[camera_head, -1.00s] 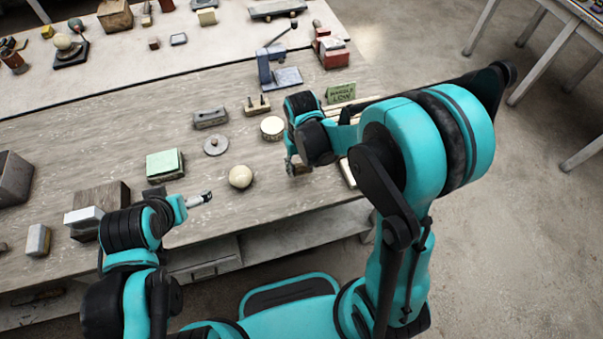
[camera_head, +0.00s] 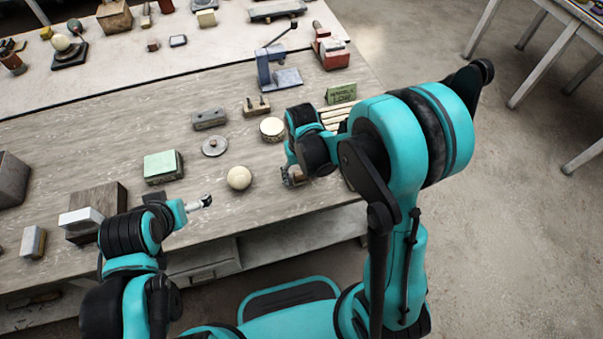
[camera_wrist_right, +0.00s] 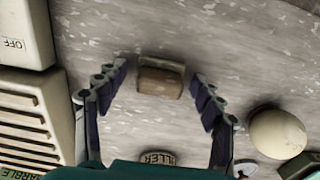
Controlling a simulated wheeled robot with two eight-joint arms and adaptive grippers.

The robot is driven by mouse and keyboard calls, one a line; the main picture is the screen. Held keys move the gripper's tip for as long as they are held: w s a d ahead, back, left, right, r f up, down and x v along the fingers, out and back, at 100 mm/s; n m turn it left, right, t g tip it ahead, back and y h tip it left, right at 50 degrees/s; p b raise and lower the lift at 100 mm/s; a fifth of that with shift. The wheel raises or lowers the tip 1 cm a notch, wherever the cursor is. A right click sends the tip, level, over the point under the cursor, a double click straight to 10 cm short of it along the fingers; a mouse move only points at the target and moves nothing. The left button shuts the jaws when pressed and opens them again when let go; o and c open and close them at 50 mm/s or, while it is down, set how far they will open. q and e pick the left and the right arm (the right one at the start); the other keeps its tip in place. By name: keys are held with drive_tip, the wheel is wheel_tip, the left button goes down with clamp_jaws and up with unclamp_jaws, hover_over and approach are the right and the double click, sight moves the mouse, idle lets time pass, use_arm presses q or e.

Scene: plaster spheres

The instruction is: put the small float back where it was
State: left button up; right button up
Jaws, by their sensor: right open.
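A small brown block (camera_wrist_right: 160,78), which may be the small float, lies on the bench between the fingertips of my right gripper (camera_wrist_right: 158,70) in the right wrist view. The fingers are spread wide, with a gap on both sides of the block. In the head view my right gripper (camera_head: 292,180) is low over the bench's front edge, right of a pale ball (camera_head: 239,178), and its arm partly hides it. My left gripper (camera_head: 203,203) is near the front edge, left of the ball; its jaws are too small to read.
The ball also shows in the right wrist view (camera_wrist_right: 277,133). A round tin (camera_head: 272,128), a grey disc (camera_head: 215,146) and a green-topped block (camera_head: 163,166) stand nearby. A ribbed pale block (camera_wrist_right: 30,115) is close left of the right fingers. Bare bench lies around the brown block.

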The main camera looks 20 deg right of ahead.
drive_tip(key=shift+r, duration=0.1)
drive_tip(key=shift+r+p, duration=0.3)
drive_tip(key=shift+r, duration=0.05)
wheel_tip(320, 180, up, 11)
drive_tip(key=p, duration=0.4)
drive_tip(key=s+d+r+t, duration=0.4)
drive_tip(key=s+r+t, duration=0.3)
drive_tip(key=s+r, duration=0.2)
drive_tip(key=shift+s+d+r, duration=0.15)
drive_tip(key=shift+s+d, duration=0.2)
drive_tip(key=shift+s, duration=0.3)
wheel_tip(320, 180, down, 4)
drive_tip(key=b, duration=0.4)
